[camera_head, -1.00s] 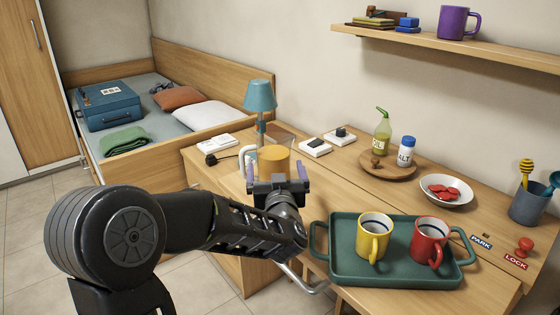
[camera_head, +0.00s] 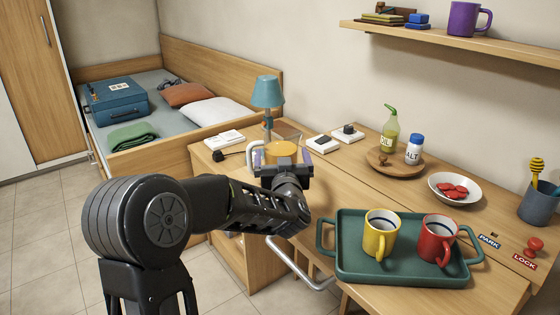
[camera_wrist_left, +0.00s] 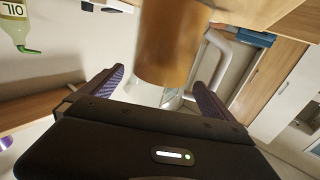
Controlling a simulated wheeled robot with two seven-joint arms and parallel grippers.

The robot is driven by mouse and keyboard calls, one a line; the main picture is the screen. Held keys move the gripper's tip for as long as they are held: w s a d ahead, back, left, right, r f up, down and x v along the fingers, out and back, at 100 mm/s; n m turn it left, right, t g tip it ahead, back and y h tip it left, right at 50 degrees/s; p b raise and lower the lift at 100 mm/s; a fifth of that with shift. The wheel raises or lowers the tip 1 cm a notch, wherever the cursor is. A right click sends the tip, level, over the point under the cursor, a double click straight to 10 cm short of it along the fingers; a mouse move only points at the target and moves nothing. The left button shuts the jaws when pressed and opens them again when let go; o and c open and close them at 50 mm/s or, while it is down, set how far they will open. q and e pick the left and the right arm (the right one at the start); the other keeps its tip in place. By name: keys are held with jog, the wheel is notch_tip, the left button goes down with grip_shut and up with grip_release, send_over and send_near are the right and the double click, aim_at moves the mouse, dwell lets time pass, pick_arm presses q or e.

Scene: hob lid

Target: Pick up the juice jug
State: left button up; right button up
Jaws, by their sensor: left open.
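The juice jug (camera_head: 281,153) is a clear jug with orange juice and a pale handle on its left. It stands on the wooden desk near the lamp, its lower part hidden behind my left gripper (camera_head: 285,172) in the head view. In the left wrist view the orange jug body (camera_wrist_left: 170,45) lies straight ahead, between the lines of the two spread fingers of my left gripper (camera_wrist_left: 153,88). The handle (camera_wrist_left: 222,58) shows to the right of the body. The left gripper is open and empty. I cannot tell whether it touches the jug. My right gripper is not in view.
A green tray (camera_head: 365,262) with a yellow mug (camera_head: 381,234) and a red mug (camera_head: 437,240) lies right of my arm. A blue lamp (camera_head: 267,92) stands behind the jug. An oil bottle (camera_head: 390,133) stands on a round board (camera_head: 378,164). A grey bent bar (camera_head: 300,266) is below the desk edge.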

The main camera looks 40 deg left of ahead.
pick_arm(q)
jog(key=shift+x, duration=1.25)
jog(key=shift+c, duration=0.2)
jog(key=c, duration=1.8)
jog(key=shift+r, duration=0.15)
jog(key=shift+c, duration=0.2)
